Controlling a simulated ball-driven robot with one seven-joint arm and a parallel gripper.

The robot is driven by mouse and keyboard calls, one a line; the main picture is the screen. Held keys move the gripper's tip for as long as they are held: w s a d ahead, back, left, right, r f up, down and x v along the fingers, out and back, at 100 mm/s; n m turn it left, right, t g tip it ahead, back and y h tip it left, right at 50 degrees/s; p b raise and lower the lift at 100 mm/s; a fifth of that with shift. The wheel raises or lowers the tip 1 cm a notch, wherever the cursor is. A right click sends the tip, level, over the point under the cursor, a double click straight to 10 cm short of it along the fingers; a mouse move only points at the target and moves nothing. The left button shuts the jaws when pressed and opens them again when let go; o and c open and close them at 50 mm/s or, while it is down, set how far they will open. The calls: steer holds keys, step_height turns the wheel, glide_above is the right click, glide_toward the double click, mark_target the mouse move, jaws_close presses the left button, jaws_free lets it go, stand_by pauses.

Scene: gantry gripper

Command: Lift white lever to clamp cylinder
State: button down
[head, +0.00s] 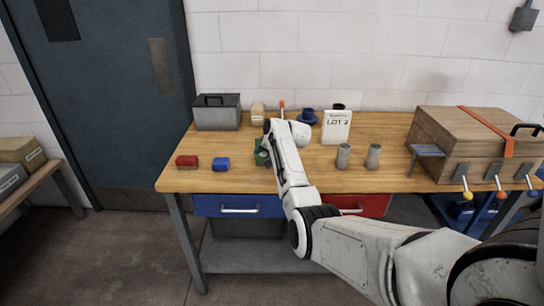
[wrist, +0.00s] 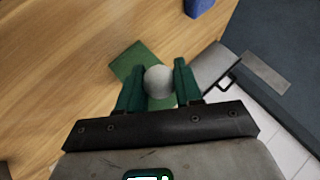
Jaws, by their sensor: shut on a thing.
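In the wrist view my gripper (wrist: 159,68) has its two green fingers on either side of a pale round knob (wrist: 158,81), shut on it. A flat green piece (wrist: 130,63) lies beneath the knob; the lever's shaft and any clamped cylinder are hidden. Two grey cylinders (head: 343,156) (head: 374,156) stand upright on the bench, right of my arm.

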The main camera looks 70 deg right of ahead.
steer(key=shift+w+d+r+m+g+y+b, duration=0.1)
steer(key=shift+d+r+m+g+y+b, duration=0.25)
steer(key=shift+y, duration=0.4)
steer(key=shift+d+r+m+g+y+b, duration=0.15)
steer(key=shift+r+m+g+y, duration=0.15)
steer(key=shift+r+y, duration=0.35)
steer(key=shift+f+y, duration=0.1)
steer(key=shift+y, duration=0.2)
steer(key=c, duration=0.8)
jaws_free()
steer(key=v, duration=1)
steer(key=shift+r, duration=0.4)
